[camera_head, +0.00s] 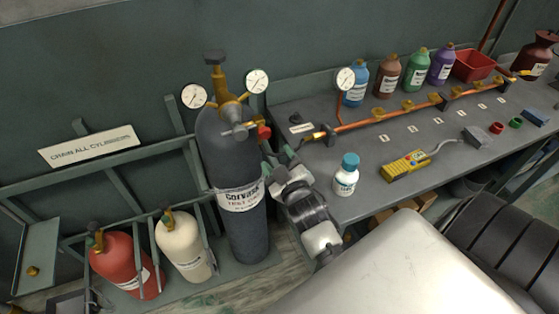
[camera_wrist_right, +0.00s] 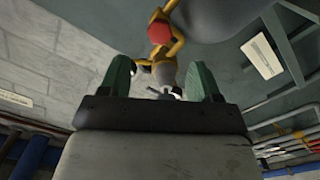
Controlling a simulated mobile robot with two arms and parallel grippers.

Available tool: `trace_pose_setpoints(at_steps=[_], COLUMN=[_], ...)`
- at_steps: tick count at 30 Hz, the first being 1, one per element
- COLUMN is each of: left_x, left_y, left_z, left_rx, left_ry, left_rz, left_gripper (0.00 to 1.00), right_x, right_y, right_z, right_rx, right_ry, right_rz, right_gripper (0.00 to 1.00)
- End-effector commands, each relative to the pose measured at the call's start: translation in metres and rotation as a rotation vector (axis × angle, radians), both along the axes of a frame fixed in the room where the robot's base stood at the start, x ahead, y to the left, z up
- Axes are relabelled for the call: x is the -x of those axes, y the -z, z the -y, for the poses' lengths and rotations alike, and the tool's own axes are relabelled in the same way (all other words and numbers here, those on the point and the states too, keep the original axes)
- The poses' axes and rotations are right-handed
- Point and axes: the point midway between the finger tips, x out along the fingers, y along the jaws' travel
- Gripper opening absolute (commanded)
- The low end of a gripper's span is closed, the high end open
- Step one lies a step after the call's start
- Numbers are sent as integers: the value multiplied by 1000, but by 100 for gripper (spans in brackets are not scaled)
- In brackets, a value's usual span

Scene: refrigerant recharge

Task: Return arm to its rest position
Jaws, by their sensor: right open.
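My right gripper (camera_head: 274,158) is beside the neck of the tall dark grey test-gas cylinder (camera_head: 222,165), just below the brass regulator (camera_head: 230,110) and its red knob (camera_head: 264,131). In the right wrist view my right gripper (camera_wrist_right: 160,72) has its two green fingers spread apart, with nothing clearly held. The regulator's metal fitting (camera_wrist_right: 163,72) shows beyond and between the fingers, and the red knob (camera_wrist_right: 163,28) is above. I cannot tell whether the fingers touch the fitting. My left gripper is not in view.
A white bottle with a blue cap (camera_head: 346,175) stands on the bench (camera_head: 365,200) close to my right arm. A copper pipe (camera_head: 390,118) with valves runs along it. A yellow meter (camera_head: 405,165) lies nearby. Red (camera_head: 122,262) and cream (camera_head: 183,245) cylinders stand in the rack.

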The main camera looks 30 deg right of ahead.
Motion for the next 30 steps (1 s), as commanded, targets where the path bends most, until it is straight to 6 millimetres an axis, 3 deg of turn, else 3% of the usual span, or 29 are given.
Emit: trace_pose_setpoints(at_steps=[5, 10, 14, 17, 19, 23, 26, 30], left_x=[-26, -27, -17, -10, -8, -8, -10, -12], left_y=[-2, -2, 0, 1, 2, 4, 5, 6], left_z=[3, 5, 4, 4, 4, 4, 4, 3], left_rx=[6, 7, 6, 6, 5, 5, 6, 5], left_ry=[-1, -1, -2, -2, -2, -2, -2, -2], left_rz=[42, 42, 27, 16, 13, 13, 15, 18], left_gripper=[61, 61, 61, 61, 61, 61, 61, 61], right_x=[0, 0, -1, 3, 13, 49, 89, 162], right_y=[0, 3, 36, 94, 144, 237, 301, 380], right_z=[0, -1, -9, -22, -33, -54, -66, -77], right_rx=[0, -3, -40, -97, -149, -239, -298, -367], right_ry=[0, -2, -23, -53, -74, -98, -101, -83], right_rz=[0, -5, -72, -188, -293, -497, -657, -881], right_gripper=[63, 63, 63, 63, 63, 63, 63, 63])
